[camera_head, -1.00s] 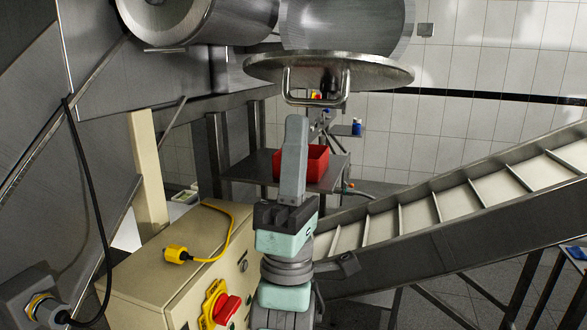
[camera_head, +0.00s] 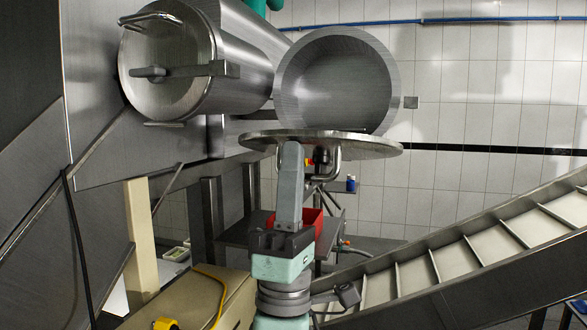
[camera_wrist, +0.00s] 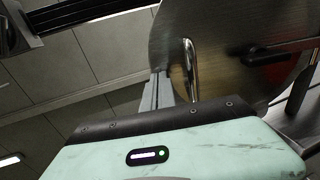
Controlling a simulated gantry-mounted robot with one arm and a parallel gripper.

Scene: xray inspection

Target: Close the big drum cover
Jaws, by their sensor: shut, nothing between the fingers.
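The big drum (camera_head: 338,80) is a grey metal cylinder with its mouth open toward me. Its round metal cover (camera_head: 372,146) hangs swung down below the mouth, seen nearly edge-on. In the wrist view the cover (camera_wrist: 225,60) fills the upper right, with its curved handle (camera_wrist: 191,68) close by my fingers. My gripper (camera_head: 291,150) points up from below, its shut fingers overlapping the cover's front edge in the head view. In the wrist view my gripper (camera_wrist: 158,88) is beside the handle. I cannot tell whether they touch. The handle is partly hidden by my fingers in the head view.
A smaller drum with a closed, latched lid (camera_head: 165,65) is at upper left. A red bin (camera_head: 312,222) sits on a shelf behind my arm. A sloping conveyor (camera_head: 470,250) fills the right. A beige cabinet (camera_head: 195,305) with a yellow cable stands at lower left.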

